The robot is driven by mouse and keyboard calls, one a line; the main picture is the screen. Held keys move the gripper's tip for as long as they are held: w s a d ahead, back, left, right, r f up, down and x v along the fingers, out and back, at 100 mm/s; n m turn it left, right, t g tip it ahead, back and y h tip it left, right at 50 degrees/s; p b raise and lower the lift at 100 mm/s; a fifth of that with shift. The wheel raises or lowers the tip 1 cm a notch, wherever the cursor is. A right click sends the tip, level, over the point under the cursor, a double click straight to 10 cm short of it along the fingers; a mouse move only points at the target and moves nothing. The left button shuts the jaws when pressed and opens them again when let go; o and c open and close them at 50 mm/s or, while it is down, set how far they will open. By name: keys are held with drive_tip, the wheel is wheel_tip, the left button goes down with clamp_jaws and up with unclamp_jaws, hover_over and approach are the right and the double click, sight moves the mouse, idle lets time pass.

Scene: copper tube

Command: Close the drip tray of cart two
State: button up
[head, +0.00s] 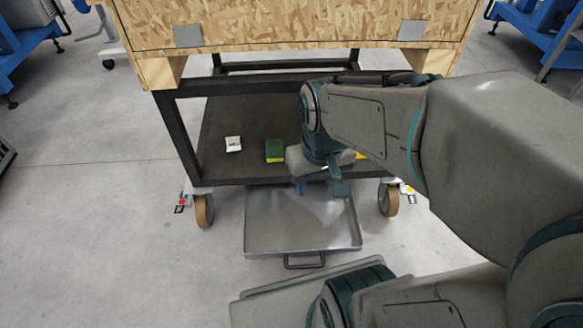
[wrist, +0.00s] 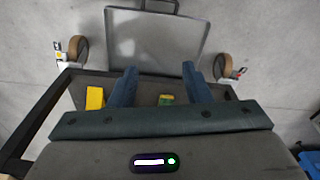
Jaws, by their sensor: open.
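The drip tray (head: 300,238) is a shallow grey metal pan pulled out from under the cart's lower shelf, low over the floor. Its dark bar handle (head: 304,262) is on the near edge. The tray also shows at the top of the wrist view (wrist: 155,40). The cart (head: 182,135) has a dark frame and brown casters; I cannot read a number on it. My gripper (head: 322,187) is open and empty, pointing down near the shelf's front edge, above the tray's rear part. In the wrist view its two fingers (wrist: 159,80) stand wide apart. The tray's rear end is hidden under the shelf.
A green and yellow sponge (head: 274,151) and a small white packet (head: 233,144) lie on the shelf. A yellow item (wrist: 95,98) also lies there. A wooden crate (head: 300,25) sits on the cart's top. The floor left of the tray is clear.

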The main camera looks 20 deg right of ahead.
drive_tip(key=shift+w+d+f+n+g+h+p, duration=0.35)
drive_tip(key=shift+w+d+f+n, duration=0.4)
drive_tip(key=shift+n, duration=0.35)
clamp_jaws()
drive_tip(key=w+d+f+n+g+h+p, duration=0.1)
drive_tip(key=w+d+f+n, duration=0.25)
drive_tip(key=n, duration=0.25)
drive_tip(key=n+g+y+p, duration=0.3)
drive_tip(key=n+p, duration=0.1)
drive_tip(key=n, duration=2.1)
approach(312, 267)
drive_tip(key=shift+h, duration=0.25)
drive_tip(key=b+x, duration=0.6)
drive_tip(key=x, duration=0.1)
drive_tip(key=shift+s+a, duration=0.3)
drive_tip(key=shift+s, duration=0.1)
drive_tip(key=shift+w+r, duration=0.3)
drive_tip(key=shift+w, duration=0.15)
drive_tip(key=shift+w+d, duration=0.2)
drive_tip(key=shift+w, duration=0.6)
drive_tip(key=shift+w+d, duration=0.2)
drive_tip(key=shift+w, duration=0.6)
